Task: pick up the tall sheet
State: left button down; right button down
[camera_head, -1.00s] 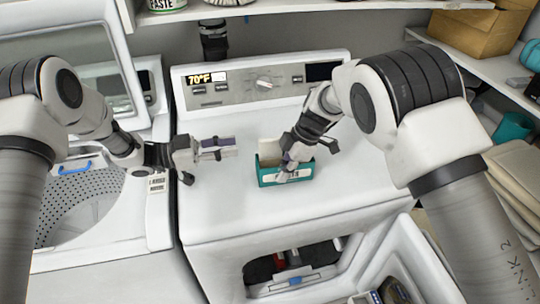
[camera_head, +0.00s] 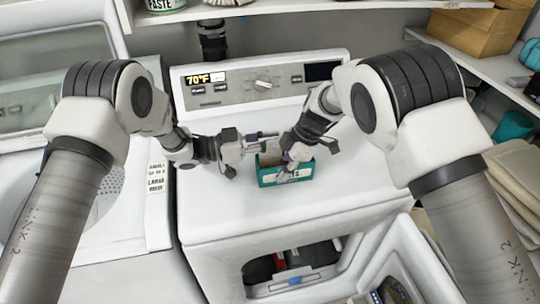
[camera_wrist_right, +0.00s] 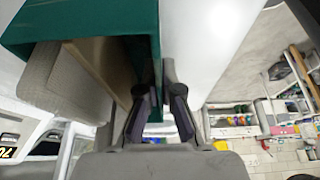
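A small teal box (camera_head: 287,178) with a white label stands on the white dryer top. A tan sheet (camera_head: 270,160) shows inside it, mostly hidden by my grippers. In the right wrist view, the box (camera_wrist_right: 45,22) holds the thin tan sheet (camera_wrist_right: 104,68) beside a thicker grey-white piece (camera_wrist_right: 65,88). My left gripper (camera_head: 274,141) is level above the box's left rear part, fingers apart with nothing visible between them. My right gripper (camera_head: 285,165) points down at the box's right side. Its fingers (camera_wrist_right: 160,88) are close together on either side of the teal wall.
The dryer top (camera_head: 225,215) is clear in front of and left of the box. The control panel (camera_head: 255,85) rises behind. An open washer lid stands at the left, and a shelf with a cardboard box (camera_head: 475,30) at the right.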

pick_arm(q)
notch_tip(320, 180, up, 18)
pick_arm(e)
jog(key=c, duration=1.2)
grip_release()
jog(key=shift+c, duration=0.2)
